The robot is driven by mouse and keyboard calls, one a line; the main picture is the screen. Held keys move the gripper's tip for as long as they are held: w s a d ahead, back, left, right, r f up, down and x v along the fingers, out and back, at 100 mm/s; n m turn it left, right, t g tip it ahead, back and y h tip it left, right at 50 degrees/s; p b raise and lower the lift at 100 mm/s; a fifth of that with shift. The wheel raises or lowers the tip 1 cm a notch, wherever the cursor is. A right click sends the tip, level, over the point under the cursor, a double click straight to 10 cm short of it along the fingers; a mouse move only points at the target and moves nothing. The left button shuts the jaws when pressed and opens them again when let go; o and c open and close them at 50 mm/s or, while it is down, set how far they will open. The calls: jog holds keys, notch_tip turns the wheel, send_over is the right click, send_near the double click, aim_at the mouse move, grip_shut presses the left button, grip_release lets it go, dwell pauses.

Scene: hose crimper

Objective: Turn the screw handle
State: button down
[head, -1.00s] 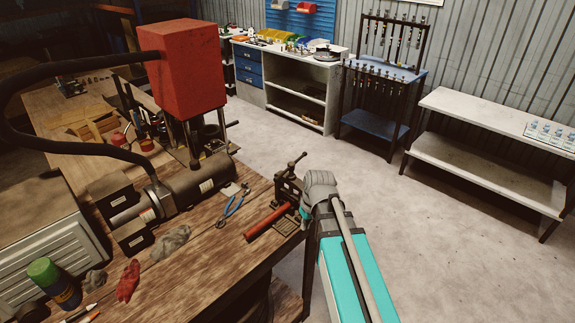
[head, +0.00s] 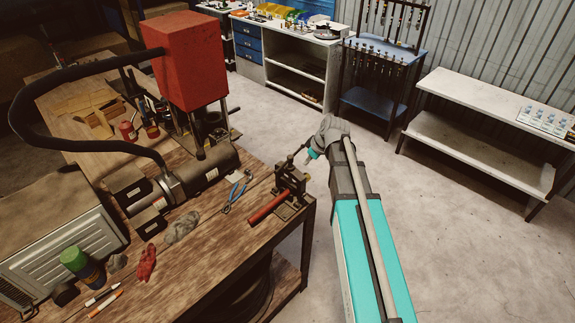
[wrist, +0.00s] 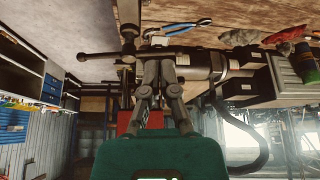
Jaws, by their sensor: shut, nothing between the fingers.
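The screw handle (head: 291,158) is a dark bar on top of a small bench vise (head: 291,180) at the table's right corner. In the wrist view the handle (wrist: 98,57) spans sideways just beyond my fingertips, with its screw to their left. My gripper (head: 308,155) comes in from the right in the head view, close to the handle's end; its fingers are mostly hidden there. In the wrist view my gripper (wrist: 159,62) is shut and empty, its tips beside the bar. I cannot tell whether they touch it.
A red box-topped press (head: 185,62) stands behind left. The floor right of the table is clear up to a white bench (head: 480,140).

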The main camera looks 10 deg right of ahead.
aim_at(290, 164)
jog(key=shift+f, duration=0.1)
dwell(0.3)
jog(key=w+a+f+b, duration=0.6)
jog(key=f+b, duration=0.2)
dwell(1.1)
jog(key=shift+d, duration=0.15)
dwell(0.5)
